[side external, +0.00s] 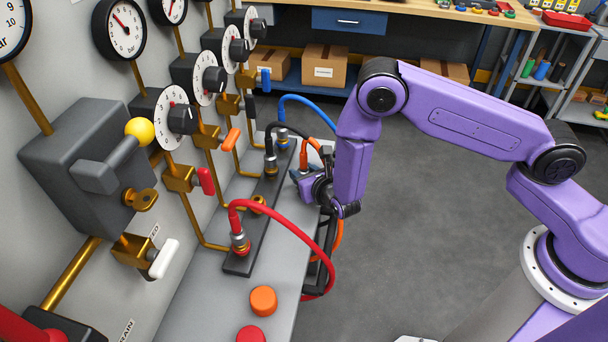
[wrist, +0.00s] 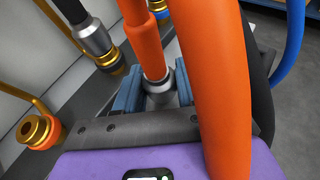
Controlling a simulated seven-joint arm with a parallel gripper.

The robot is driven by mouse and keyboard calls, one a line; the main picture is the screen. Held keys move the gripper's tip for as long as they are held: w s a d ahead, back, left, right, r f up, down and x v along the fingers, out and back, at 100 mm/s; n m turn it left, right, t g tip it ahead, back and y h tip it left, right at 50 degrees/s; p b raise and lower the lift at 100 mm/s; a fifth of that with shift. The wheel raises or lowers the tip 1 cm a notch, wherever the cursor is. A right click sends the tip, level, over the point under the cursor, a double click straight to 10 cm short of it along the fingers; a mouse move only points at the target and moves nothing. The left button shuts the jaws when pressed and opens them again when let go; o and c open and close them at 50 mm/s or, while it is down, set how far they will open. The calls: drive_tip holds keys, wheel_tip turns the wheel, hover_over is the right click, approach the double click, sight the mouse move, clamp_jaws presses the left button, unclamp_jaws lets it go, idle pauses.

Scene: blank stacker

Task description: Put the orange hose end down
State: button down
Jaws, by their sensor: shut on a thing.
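My gripper (side external: 302,178) is shut on the orange hose end (side external: 304,158), at the right edge of the grey bench (side external: 205,292). In the wrist view, the blue-grey fingers of my gripper (wrist: 158,98) close around the silver collar of the orange hose end (wrist: 150,48), which stands roughly upright. I cannot tell whether it touches the bench. The orange-ringed brass port (side external: 258,204) on the dark strip is empty; it also shows in the wrist view (wrist: 38,132), left of my gripper. The orange hose (wrist: 215,80) loops close past my gripper.
A red hose (side external: 285,222), a black hose (side external: 272,140) and a blue hose (side external: 310,101) run from the dark strip's other ports. An orange cap (side external: 263,300) and a red cap (side external: 251,335) sit at the bench's front. Valves and gauges line the left wall.

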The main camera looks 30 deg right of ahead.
drive_tip(key=shift+f, duration=0.4)
drive_tip(key=shift+f, duration=0.35)
drive_tip(key=c, duration=0.7)
unclamp_jaws()
drive_tip(key=shift+f, duration=0.1)
